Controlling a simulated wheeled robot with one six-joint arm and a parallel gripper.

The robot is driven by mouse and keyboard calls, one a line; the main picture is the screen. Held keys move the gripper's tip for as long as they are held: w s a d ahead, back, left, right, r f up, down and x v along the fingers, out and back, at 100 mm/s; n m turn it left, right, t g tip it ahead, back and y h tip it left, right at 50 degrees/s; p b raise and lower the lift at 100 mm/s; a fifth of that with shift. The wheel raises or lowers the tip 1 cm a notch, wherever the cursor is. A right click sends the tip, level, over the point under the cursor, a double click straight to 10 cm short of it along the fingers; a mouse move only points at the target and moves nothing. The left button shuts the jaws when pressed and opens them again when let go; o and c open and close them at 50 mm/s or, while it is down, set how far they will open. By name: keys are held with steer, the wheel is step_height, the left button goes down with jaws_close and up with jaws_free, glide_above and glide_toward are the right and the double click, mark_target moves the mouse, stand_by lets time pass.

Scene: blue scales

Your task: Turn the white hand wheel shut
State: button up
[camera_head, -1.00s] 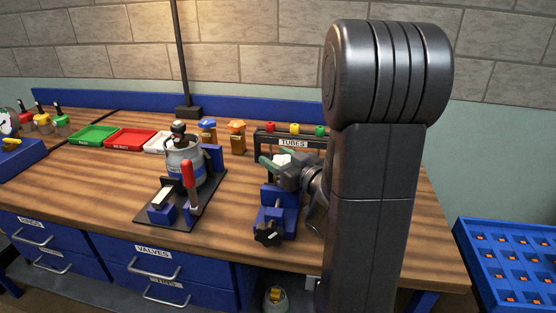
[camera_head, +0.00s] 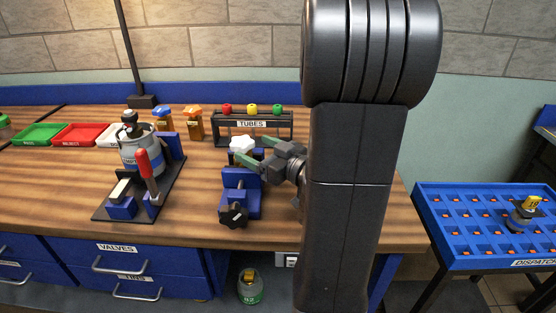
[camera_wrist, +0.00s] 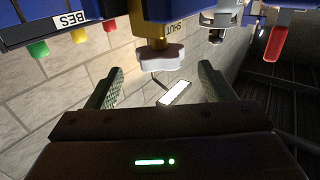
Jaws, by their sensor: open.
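The white hand wheel (camera_head: 242,144) is lobed and sits on top of the work held in a blue vise (camera_head: 240,190) in the middle of the bench. Part of the valve body is hidden.
A "TUBES" rack (camera_head: 252,125) stands close behind the wheel. A clamp fixture with a red handle (camera_head: 147,165) holds a grey cylinder (camera_head: 140,150) to the left. A blue dispatch tray (camera_head: 485,220) is at right. Bare bench (camera_head: 50,180) lies at left.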

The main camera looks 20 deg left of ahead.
mark_target(233, 138)
steer(key=v, duration=0.6)
steer(key=shift+d, duration=0.2)
steer(key=shift+s, duration=0.15)
steer(key=shift+a, duration=0.15)
steer(key=shift+x, duration=6.65)
